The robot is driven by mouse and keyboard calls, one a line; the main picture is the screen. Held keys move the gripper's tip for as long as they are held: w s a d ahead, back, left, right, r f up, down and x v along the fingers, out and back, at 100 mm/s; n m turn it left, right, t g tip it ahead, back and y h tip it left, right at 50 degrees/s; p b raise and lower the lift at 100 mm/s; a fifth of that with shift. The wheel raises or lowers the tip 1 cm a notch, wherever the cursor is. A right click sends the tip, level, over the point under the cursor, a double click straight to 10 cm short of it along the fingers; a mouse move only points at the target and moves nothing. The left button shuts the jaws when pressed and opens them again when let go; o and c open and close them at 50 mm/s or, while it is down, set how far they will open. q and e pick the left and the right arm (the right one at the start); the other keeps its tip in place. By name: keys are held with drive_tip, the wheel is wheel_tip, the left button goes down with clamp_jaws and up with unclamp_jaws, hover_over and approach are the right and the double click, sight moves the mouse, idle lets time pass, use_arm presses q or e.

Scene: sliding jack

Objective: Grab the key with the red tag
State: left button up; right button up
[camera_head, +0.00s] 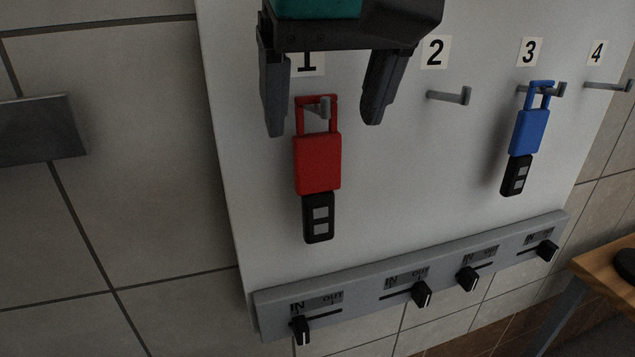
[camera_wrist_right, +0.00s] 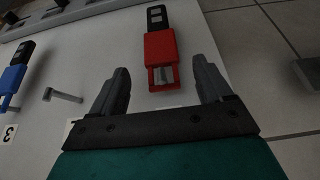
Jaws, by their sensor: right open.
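The key with the red tag (camera_head: 317,163) hangs from the hook under number 1 on the white board, with its black key end pointing down. It also shows in the right wrist view (camera_wrist_right: 161,48), between the fingers in the picture. My right gripper (camera_head: 323,128) is open, its two fingers on either side of the upper red loop. No contact with the tag can be seen. The gripper also shows in the right wrist view (camera_wrist_right: 160,80). My left gripper is not in view.
A blue-tagged key (camera_head: 530,132) hangs under number 3. The hooks under number 2 (camera_head: 450,96) and number 4 (camera_head: 607,86) are empty. A grey slider strip (camera_head: 350,297) with several black knobs runs along the board's bottom. A wooden table (camera_head: 606,268) stands at the lower right.

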sight(315, 133)
drive_tip(key=x, duration=0.5)
drive_tip(key=shift+w+a, duration=0.2)
drive_tip(key=shift+w, duration=0.1)
drive_tip(key=shift+r, duration=0.1)
drive_tip(key=shift+c, duration=0.2)
drive_tip(key=c, duration=1)
drive_tip(key=shift+r, duration=0.2)
